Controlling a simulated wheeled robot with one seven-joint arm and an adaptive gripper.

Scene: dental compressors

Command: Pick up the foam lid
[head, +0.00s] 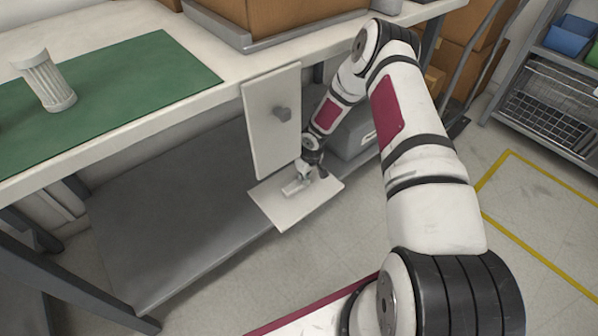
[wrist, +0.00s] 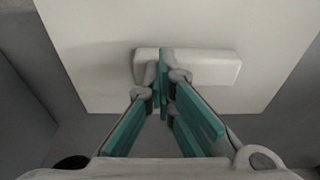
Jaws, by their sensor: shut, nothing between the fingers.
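The foam lid (head: 284,208) looks like a flat, pale, square slab lying on the grey lower shelf, with one corner at or past its front edge. In the wrist view the lid (wrist: 90,75) fills the upper part. A raised white bar (wrist: 215,67) sits on its face. My gripper (head: 308,177) points down over the bar. In the wrist view my gripper (wrist: 163,78) has its teal-padded fingers together in front of the bar's left part, with nothing between them. I cannot tell whether the fingertips touch the bar or lid.
A white upright panel (head: 262,135) with a grey knob stands just left of my arm, under the worktop. A grey bin (head: 352,135) is behind my gripper. The lower shelf (head: 170,210) is clear to the left. A green mat (head: 130,80) and white ribbed cylinder (head: 44,82) are above.

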